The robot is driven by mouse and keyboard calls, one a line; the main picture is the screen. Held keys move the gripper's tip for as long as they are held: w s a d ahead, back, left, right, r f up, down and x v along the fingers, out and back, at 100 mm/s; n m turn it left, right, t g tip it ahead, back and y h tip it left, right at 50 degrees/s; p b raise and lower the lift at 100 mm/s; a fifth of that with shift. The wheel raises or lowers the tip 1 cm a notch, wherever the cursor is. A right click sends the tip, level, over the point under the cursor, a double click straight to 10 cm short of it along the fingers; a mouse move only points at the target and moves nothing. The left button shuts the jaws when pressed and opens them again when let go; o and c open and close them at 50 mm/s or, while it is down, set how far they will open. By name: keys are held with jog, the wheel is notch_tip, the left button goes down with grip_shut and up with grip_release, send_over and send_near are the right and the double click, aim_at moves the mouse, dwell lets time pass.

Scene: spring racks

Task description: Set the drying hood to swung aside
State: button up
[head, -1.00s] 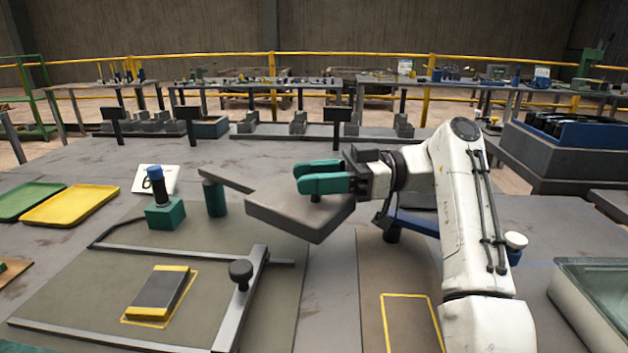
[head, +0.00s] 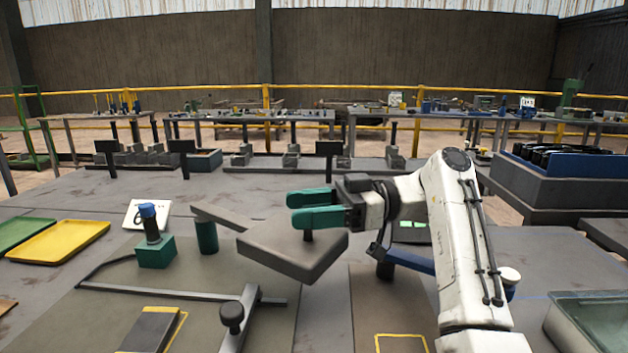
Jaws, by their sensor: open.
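The drying hood (head: 290,254) is a flat dark grey box on a swing arm (head: 222,216) that pivots at a green post (head: 206,236). It is at the middle of the head view, over the gap between two mats and to the right of the post. A short black knob (head: 308,236) stands on its top. My gripper (head: 314,208), with green fingers, is open just above the knob. No gap or contact between fingers and knob can be told for sure.
A green block with a blue-topped handle (head: 153,250) stands left of the post. A sliding bar with a black knob (head: 232,316) lies in front, beside a yellow-edged block (head: 150,332). Yellow (head: 60,241) and green trays lie left. A glass-sided bin (head: 595,325) is right.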

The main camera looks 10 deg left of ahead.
jog(key=s+d+r+p, duration=0.2)
jog(key=s+r+p, duration=0.2)
jog(key=s+r, duration=0.1)
jog(key=s+d+r+p, duration=0.2)
jog(key=s+r+p, duration=0.3)
jog(key=s, duration=0.3)
jog(key=shift+s+d+r, duration=0.15)
jog(key=shift+d+r, duration=0.15)
jog(key=shift+r, duration=0.4)
